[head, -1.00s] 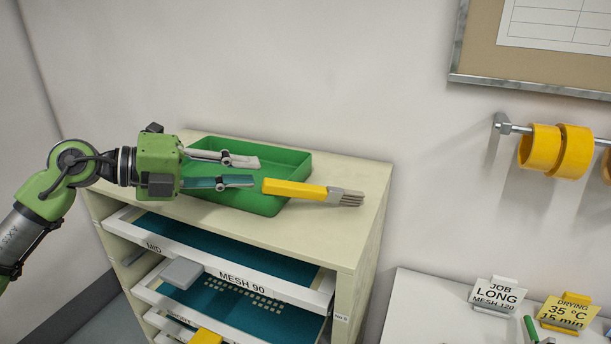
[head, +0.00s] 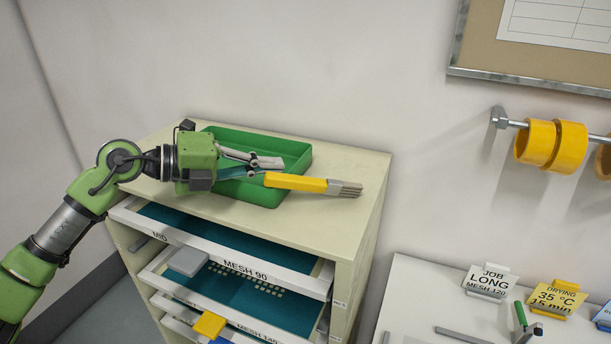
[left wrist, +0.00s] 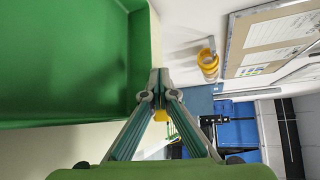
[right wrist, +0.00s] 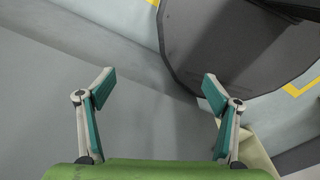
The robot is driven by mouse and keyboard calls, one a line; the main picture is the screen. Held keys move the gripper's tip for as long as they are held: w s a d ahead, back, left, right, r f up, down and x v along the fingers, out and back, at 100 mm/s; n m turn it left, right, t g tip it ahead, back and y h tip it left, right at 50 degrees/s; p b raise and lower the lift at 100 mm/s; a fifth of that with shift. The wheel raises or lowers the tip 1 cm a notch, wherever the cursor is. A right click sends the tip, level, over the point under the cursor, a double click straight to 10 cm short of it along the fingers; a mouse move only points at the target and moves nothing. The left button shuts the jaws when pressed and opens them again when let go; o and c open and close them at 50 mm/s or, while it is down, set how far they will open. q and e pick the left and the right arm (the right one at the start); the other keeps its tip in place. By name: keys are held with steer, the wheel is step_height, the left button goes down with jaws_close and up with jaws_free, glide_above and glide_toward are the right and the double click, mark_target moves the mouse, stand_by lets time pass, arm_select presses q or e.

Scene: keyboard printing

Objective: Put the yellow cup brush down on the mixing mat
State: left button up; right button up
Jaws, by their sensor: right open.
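The yellow cup brush (head: 295,182) has a yellow handle and grey bristles that point right. It shows in the head view at the right front of the green tray. My left gripper (head: 268,168) has its fingers closed together at the handle's left end. In the left wrist view the fingertips (left wrist: 159,80) nearly meet, with a bit of the yellow handle (left wrist: 162,114) between the fingers; most of the brush is hidden there. My right gripper (right wrist: 157,88) is open and empty over a grey floor. I see no mixing mat in these views.
The green tray (head: 300,148) stands on the cream cabinet top (head: 350,215), with mesh screens in open shelves below. Yellow tape rolls (head: 565,148) hang on a wall rod at right. A white table (head: 420,300) with sign cards is at lower right.

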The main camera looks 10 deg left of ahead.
arm_select(q)
steer(key=o, duration=0.4)
